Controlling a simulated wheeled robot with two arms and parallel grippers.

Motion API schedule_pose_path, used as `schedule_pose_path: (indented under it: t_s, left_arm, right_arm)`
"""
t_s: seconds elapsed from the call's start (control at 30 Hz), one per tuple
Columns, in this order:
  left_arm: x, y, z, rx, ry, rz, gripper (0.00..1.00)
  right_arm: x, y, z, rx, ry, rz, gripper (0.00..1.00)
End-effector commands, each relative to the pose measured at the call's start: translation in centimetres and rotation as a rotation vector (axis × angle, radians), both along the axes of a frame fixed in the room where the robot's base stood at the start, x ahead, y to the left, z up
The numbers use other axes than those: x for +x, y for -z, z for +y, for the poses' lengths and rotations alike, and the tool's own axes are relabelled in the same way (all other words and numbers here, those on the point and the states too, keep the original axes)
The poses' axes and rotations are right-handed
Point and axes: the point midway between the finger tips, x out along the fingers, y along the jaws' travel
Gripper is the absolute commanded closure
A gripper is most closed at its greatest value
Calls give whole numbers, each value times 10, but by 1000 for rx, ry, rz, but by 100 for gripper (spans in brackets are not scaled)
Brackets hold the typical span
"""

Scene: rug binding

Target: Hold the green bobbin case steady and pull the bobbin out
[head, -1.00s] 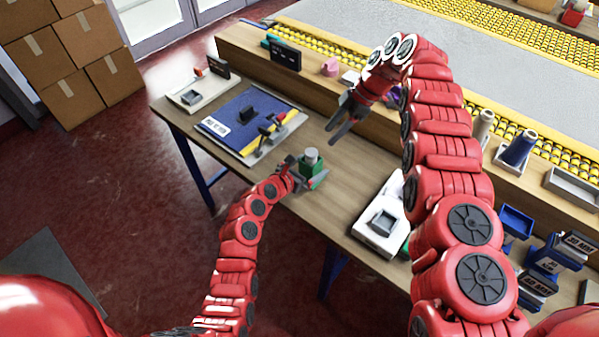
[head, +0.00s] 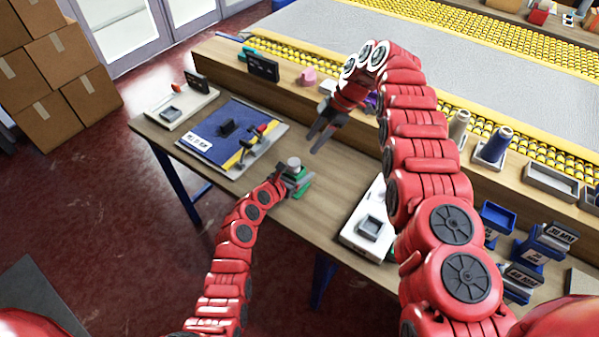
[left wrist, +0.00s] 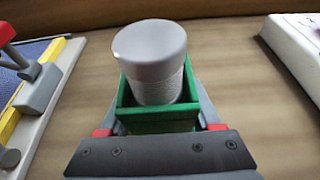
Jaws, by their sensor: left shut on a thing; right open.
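The green bobbin case (head: 301,185) stands on the wooden table near its front edge. In the left wrist view the case (left wrist: 158,122) is an open-topped green box. The pale grey bobbin (left wrist: 152,58) sits upright in it, its rounded top well above the rim; it also shows in the head view (head: 294,164). My left gripper (head: 289,182) is shut on the case, with a finger on each side. Its fingertips are partly hidden by the case. My right gripper (head: 321,134) is open and empty, above the table behind and right of the case, apart from the bobbin.
A blue mat board (head: 215,150) with a clamp lies left of the case. A white fixture (head: 352,238) with a grey square recess stands to the right. A wooden ledge (head: 300,98) with small items runs along the back. Bare table (head: 325,195) lies between case and fixture.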

Motion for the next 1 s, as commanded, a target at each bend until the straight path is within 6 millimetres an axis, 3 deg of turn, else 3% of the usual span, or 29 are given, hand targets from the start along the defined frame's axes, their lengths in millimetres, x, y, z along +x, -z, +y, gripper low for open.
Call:
schedule_pose_path:
  t_s: [0.03,0.27,0.47,0.67,1.0]
  left_arm:
    - [0,0,0,0,0,0,61]
    - [0,0,0,0,0,0,100]
    - [0,0,0,0,0,0,100]
    - [0,0,0,0,0,0,100]
    - [0,0,0,0,0,0,100]
  right_arm:
    - [0,0,0,0,0,0,50]
    - [0,0,0,0,0,0,50]
    - [-1,-1,3,-21,39,24,19]
    - [-4,-8,17,-141,292,152,19]
    - [-9,-31,44,-393,1018,316,19]
